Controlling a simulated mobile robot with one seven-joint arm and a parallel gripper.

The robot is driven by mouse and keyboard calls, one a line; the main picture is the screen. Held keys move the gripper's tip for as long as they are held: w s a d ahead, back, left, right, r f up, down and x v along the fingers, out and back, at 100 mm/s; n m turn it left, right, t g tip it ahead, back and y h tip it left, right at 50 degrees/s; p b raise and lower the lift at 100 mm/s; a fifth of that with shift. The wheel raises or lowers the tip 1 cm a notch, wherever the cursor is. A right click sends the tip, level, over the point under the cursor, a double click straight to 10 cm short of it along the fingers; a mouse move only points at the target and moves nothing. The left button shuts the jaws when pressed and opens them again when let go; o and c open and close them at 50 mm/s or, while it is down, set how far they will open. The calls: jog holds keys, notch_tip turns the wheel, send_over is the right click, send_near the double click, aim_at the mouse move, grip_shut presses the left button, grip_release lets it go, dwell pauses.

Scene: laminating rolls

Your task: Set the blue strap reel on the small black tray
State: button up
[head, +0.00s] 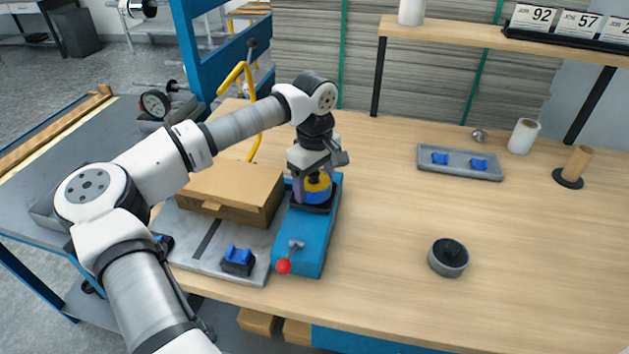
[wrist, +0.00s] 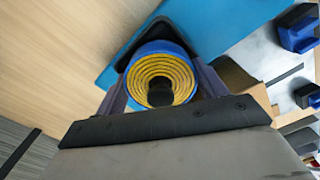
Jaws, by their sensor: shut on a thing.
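The blue strap reel (head: 317,196) shows as a blue ring with a yellow inside in the head view. In the wrist view the reel (wrist: 157,48) is a blue outer band around yellow coils with a dark centre. My gripper (head: 314,186) is shut on it, with one finger on each side. The small black tray (head: 309,208) is on top of the blue machine, directly under the reel. A dark corner of the tray (wrist: 122,65) shows beside the reel in the wrist view. I cannot tell whether the reel touches the tray; the fingers and reel hide most of it.
A cardboard box (head: 229,190) stands close left of the blue machine (head: 300,250), which has a red-knobbed lever (head: 284,266). A grey tray (head: 459,172) with two blue pieces and a grey round container (head: 448,258) are to the right. The wooden tabletop between is clear.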

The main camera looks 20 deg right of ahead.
jog(key=shift+f, duration=0.35)
dwell(0.3)
jog(key=shift+r, duration=0.15)
jog(key=shift+r, duration=0.7)
jog(key=shift+f+b, duration=0.55)
jog(key=shift+f, duration=0.3)
dwell(1.0)
jog(key=shift+r, duration=0.2)
jog(key=shift+r+p, duration=0.4)
jog(key=shift+r, duration=0.15)
jog(key=shift+r, duration=0.15)
jog(key=shift+f+b, duration=0.65)
jog(key=shift+f, duration=0.25)
dwell(0.8)
